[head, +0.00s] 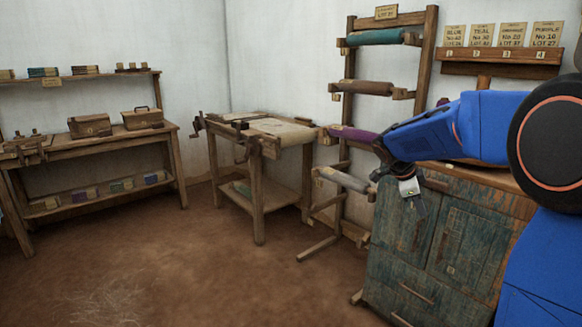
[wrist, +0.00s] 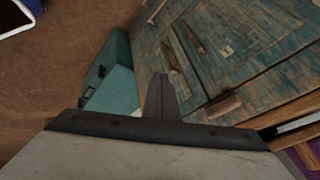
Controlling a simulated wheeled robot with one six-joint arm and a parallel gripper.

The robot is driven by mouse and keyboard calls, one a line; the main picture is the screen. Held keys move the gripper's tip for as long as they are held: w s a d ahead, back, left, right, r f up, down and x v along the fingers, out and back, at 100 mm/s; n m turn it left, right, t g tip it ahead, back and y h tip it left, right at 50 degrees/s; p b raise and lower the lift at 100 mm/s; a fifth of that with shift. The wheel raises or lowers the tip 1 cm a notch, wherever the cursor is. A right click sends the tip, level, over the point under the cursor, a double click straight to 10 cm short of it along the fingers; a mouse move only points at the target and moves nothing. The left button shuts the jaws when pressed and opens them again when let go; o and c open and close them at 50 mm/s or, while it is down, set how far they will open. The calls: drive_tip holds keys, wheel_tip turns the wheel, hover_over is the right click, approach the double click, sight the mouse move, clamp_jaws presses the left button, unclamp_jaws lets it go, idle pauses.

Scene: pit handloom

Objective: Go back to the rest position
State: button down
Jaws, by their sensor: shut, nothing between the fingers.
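My gripper (head: 418,204) hangs at the end of my blue arm, pointing down in front of the worn teal cabinet (head: 400,235) in the head view. In the wrist view its fingers (wrist: 162,88) are together with nothing held. The cabinet front (wrist: 240,55) fills the upper right of the wrist view. I cannot tell the exact gap between the fingers and the cabinet.
A teal box (wrist: 112,80) is on the brown floor beside the cabinet. A wooden roller rack (head: 424,60) stands behind my arm. A wooden table (head: 258,190) and a workbench (head: 110,138) stand farther left. The floor (head: 200,270) in front is clear.

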drive_tip(key=s+a+n+t+y, duration=0.1)
drive_tip(key=s+a+n, duration=0.1)
drive_tip(key=s+n, duration=0.35)
drive_tip(key=s+a+r+n+y, duration=0.1)
drive_tip(key=s+a+n, duration=0.15)
drive_tip(key=s, duration=0.65)
drive_tip(key=s+a+n+t+y, duration=0.1)
drive_tip(key=s+a+n, duration=0.15)
drive_tip(key=s, duration=0.45)
drive_tip(key=s+a+f+n+y, duration=0.1)
drive_tip(key=s+a+f+n, duration=0.1)
drive_tip(key=s, duration=0.3)
drive_tip(key=s+a+f+n+t+y, duration=0.1)
drive_tip(key=s+a+f+n, duration=0.1)
drive_tip(key=s+n, duration=0.3)
drive_tip(key=s+a+f+n+y, duration=0.1)
drive_tip(key=s+a+f+n, duration=0.1)
drive_tip(key=s+n, duration=0.2)
drive_tip(key=shift+s+a+f, duration=0.15)
drive_tip(key=shift+s+f, duration=0.1)
drive_tip(key=shift+s, duration=0.75)
drive_tip(key=c, duration=2.5)
unclamp_jaws()
drive_tip(key=shift+n, duration=0.25)
